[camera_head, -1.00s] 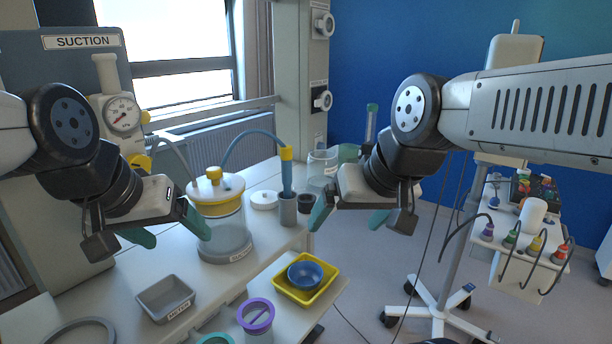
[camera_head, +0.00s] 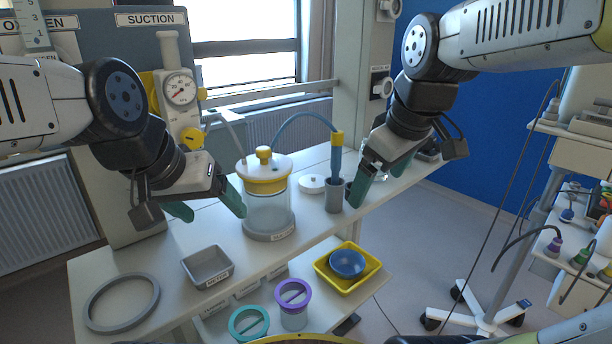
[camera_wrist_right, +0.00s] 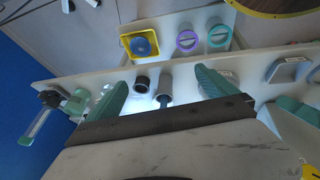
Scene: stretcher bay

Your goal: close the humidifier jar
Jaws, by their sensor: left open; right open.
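A flat white lid (camera_head: 311,184) with a small knob lies on the counter, right of the large suction jar (camera_head: 268,212), which wears its own white and yellow lid. A clear jar farther right is almost wholly hidden behind my right gripper in the head view; I cannot tell its state. My right gripper (camera_head: 380,180) is open and empty above the counter, right of the grey holder (camera_head: 334,197) with its blue wand. In the right wrist view, its open fingers (camera_wrist_right: 160,90) flank the holder and a dark cup (camera_wrist_right: 141,84). My left gripper (camera_head: 207,205) is open and empty, left of the suction jar.
A grey tray (camera_head: 207,279) and a grey ring (camera_head: 104,318) occupy the front left of the counter. Below are a yellow bin (camera_head: 322,267) with a blue bowl (camera_head: 347,263), and purple-rimmed (camera_head: 293,316) and teal-rimmed containers. A trolley with cables stands right.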

